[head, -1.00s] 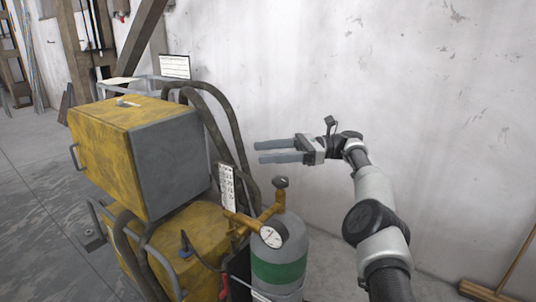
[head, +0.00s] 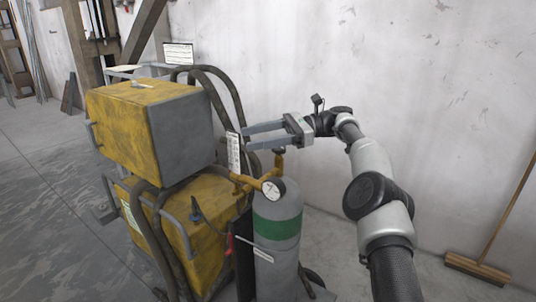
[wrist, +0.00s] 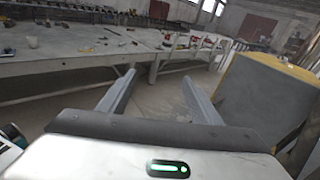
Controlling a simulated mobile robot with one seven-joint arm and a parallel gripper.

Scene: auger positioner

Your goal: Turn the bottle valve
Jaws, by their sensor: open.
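The grey gas bottle (head: 278,222) with a green band stands upright in the head view, beside the yellow machine. Its dark valve knob (head: 279,150) sits at the top, above brass fittings (head: 243,182) and a round gauge (head: 273,189). My gripper (head: 246,138) is open and empty, its fingers pointing left. In the picture it lies just above the knob, with its palm to the upper right; the distance in depth is unclear. The open fingers also show in the wrist view (wrist: 159,78), with nothing between them. The bottle and knob are not visible there.
The yellow and grey machine (head: 150,125) with dark hoses stands left of the bottle. A white wall (head: 420,100) rises behind my arm. A broom (head: 478,268) leans at right. The wrist view shows a long workbench (wrist: 85,50) with tools.

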